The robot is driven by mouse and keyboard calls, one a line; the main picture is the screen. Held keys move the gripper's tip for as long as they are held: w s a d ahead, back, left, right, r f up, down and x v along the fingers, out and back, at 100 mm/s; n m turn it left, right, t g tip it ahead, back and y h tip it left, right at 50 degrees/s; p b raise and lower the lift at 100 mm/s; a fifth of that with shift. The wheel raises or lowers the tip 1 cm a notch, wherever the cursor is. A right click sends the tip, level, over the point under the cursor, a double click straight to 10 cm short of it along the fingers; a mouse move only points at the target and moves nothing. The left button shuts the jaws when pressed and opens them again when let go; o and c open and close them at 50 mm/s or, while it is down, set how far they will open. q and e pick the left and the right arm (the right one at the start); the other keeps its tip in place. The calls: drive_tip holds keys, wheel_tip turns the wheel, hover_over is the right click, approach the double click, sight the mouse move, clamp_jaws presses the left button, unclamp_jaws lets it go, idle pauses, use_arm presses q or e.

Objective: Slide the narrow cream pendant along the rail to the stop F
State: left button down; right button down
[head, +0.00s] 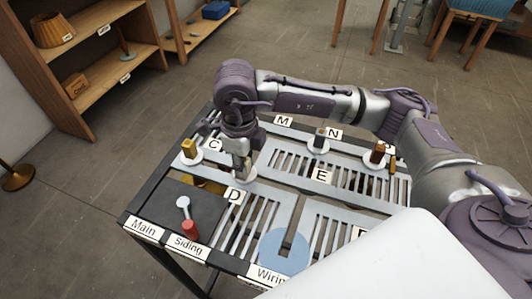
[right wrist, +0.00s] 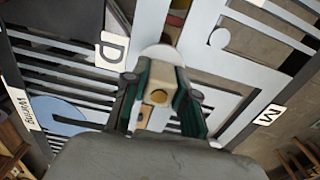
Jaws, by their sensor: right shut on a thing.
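My right gripper (head: 240,170) reaches down over the rail table between the C and D labels. In the right wrist view its dark green fingers (right wrist: 160,98) are shut on a narrow cream pendant (right wrist: 158,83) with a tan round end. The fingers hide most of the pendant in the head view. A label (head: 362,233) at the front right is mostly hidden by my white body, so its letter cannot be read surely. My left gripper is not in view.
A blue disc (head: 285,250) with a slot lies at the front. A red-based lever (head: 189,228) stands by Siding.

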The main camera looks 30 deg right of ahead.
sight(330, 192)
drive_tip(key=shift+s+d+f+b, duration=0.1)
drive_tip(key=shift+s+d+b, duration=0.55)
drive_tip(key=shift+s+d, duration=1.3)
drive_tip(key=s+d+b, duration=0.1)
drive_tip(key=s+d, duration=0.2)
drive_tip(key=s, duration=0.1)
drive_tip(key=shift+s+d+b, duration=0.25)
drive_tip(key=shift+d+b, duration=0.1)
drive_tip(key=shift+b, duration=0.05)
drive_tip(key=shift+s+d+b, duration=0.85)
drive_tip(key=shift+s+d, duration=0.5)
drive_tip(key=shift+s, duration=0.15)
drive_tip(key=shift+s+d+b, duration=0.85)
drive_tip(key=shift+s+d, duration=0.45)
drive_tip(key=shift+s, duration=0.2)
drive_tip(key=shift+f+b, duration=0.2)
drive_tip(key=shift+b, duration=0.35)
drive_tip(key=b, duration=0.4)
drive_tip(key=shift+d, duration=0.3)
drive_tip(key=s+d+b, duration=0.1)
drive_tip(key=b, duration=0.4)
drive_tip(key=shift+s+r+b, duration=0.1)
drive_tip(key=shift+s+b, duration=0.2)
drive_tip(key=shift+b, duration=0.05)
drive_tip(key=shift+s, duration=0.1)
drive_tip(key=shift+s+d+r, duration=0.1)
drive_tip(key=shift+r, duration=0.1)
